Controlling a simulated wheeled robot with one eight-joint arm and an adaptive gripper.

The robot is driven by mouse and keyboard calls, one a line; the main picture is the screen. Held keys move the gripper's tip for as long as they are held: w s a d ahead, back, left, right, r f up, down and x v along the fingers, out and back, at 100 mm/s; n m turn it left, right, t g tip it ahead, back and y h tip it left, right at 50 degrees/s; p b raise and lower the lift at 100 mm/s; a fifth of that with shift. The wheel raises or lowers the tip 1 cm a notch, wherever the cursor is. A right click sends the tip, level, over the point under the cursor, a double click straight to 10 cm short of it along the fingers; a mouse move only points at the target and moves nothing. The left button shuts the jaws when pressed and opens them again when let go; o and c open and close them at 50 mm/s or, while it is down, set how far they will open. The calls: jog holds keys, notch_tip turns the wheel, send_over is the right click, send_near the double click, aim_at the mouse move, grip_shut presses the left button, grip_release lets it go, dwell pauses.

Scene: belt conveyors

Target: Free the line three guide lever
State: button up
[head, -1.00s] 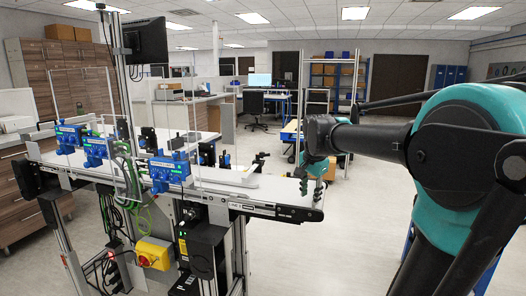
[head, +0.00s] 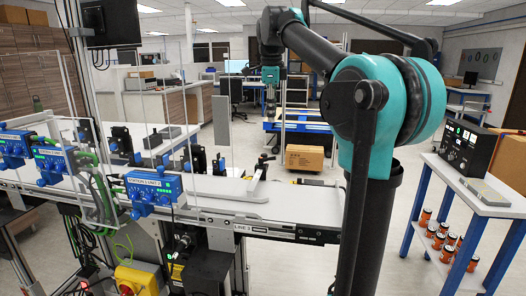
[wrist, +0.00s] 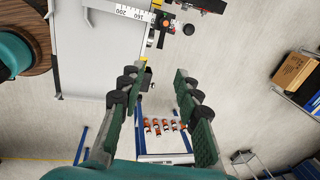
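The line three conveyor, labelled "LINE 3" (head: 243,229), runs across the left and middle of the head view. A pale angled guide (head: 232,190) lies on its belt, with a dark upright lever-like part (head: 263,167) at its far end. In the wrist view a scale strip (wrist: 130,14) and dark fittings with an orange mark (wrist: 162,22) show at the top. My gripper (wrist: 158,88) is open and empty, its two fingers apart over the floor beside the belt end. In the head view my gripper (head: 270,100) hangs beyond the conveyor. Whether the lever is jammed cannot be told.
Blue sensor boxes (head: 152,190) and clear panels line the conveyor's near side. A cardboard box (head: 304,158) stands behind the conveyor. A blue-legged table (head: 483,198) with a black device and several orange jars stands right. Open floor lies between.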

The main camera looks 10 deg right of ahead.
aim_at(268, 160)
jog(key=w+f, duration=0.1)
jog(key=f, duration=0.4)
jog(key=w+f, duration=0.1)
jog(key=f, duration=0.5)
jog(key=w+f, duration=0.1)
jog(key=f, duration=0.5)
jog(key=shift+w+d, duration=0.1)
jog(key=shift+d, duration=0.25)
jog(key=shift+r, duration=0.1)
jog(key=shift+c, duration=0.6)
grip_shut()
